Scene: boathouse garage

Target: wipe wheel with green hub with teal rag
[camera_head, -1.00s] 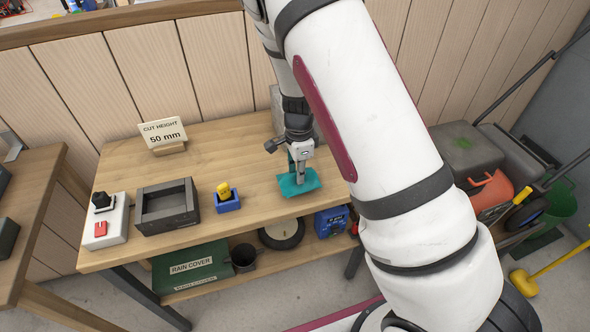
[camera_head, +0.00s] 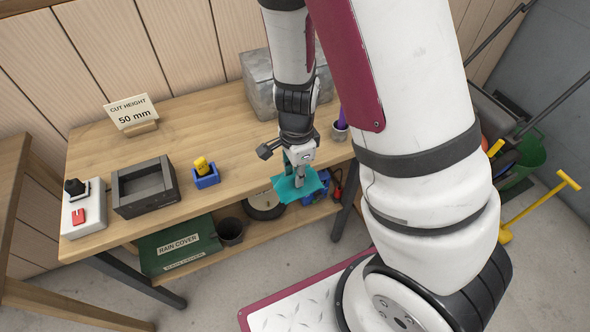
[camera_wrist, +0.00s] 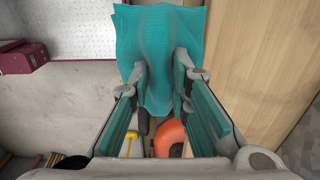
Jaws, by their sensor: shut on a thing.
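My gripper (camera_head: 299,174) is shut on the teal rag (camera_head: 312,190), which hangs from the fingers by the workbench's front edge. In the wrist view the rag (camera_wrist: 161,45) is bunched between the fingertips (camera_wrist: 163,75) and spreads beyond them. A dark wheel (camera_head: 262,208) lies on the lower shelf, partly behind the rag; its visible centre looks pale, not clearly green. I cannot pick out a green hub in any view. The mower side at right is mostly hidden by my arm.
The workbench (camera_head: 235,128) holds a dark tray (camera_head: 145,188), a blue holder with a yellow piece (camera_head: 205,175), a switch box (camera_head: 84,207), a metal box (camera_head: 258,85) and a purple-handled cup (camera_head: 340,128).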

